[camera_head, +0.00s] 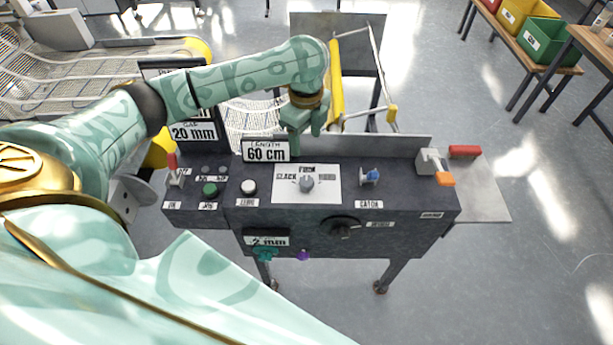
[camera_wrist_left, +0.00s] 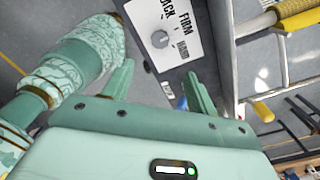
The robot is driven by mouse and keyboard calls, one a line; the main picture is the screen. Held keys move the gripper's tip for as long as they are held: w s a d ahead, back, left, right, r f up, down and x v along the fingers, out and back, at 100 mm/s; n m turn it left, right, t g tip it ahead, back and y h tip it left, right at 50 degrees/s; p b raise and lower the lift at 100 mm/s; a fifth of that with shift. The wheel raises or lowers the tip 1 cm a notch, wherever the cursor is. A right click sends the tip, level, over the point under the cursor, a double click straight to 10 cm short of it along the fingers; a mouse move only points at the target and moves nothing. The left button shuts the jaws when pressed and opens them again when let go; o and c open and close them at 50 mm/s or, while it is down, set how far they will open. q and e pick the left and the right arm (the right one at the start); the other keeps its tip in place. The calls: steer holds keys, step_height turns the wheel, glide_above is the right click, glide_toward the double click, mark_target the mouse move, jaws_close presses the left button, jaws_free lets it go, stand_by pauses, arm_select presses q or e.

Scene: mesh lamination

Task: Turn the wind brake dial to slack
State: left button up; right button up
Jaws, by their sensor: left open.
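The wind brake dial (camera_head: 307,184) is a round grey knob on a white plate (camera_head: 283,198) on the dark console top. The plate reads SLACK at left, FIRM at the top and a third word at right. The knob's pointer seems to face up towards FIRM, but it is too small to be sure. My left gripper (camera_head: 300,143) is open and empty, above the console's back edge and apart from the dial. In the left wrist view the dial (camera_wrist_left: 160,39) lies beyond the open fingers (camera_wrist_left: 158,85). My right gripper is not in view.
A 60 cm length display (camera_head: 266,150) stands left of the gripper. A green button (camera_head: 210,189), a white button (camera_head: 248,187) and a blue switch (camera_head: 370,177) flank the plate. A black dial (camera_head: 341,229) is on the front face. A yellow roller (camera_head: 335,82) stands behind.

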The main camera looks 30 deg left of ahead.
mark_target(307, 180)
arm_select(q)
step_height(307, 180, down, 16)
steer(key=b, duration=0.5)
steer(key=shift+d+r+b, duration=0.1)
steer(key=shift+r+b, duration=0.05)
steer(key=shift+b, duration=0.25)
steer(key=c, duration=1)
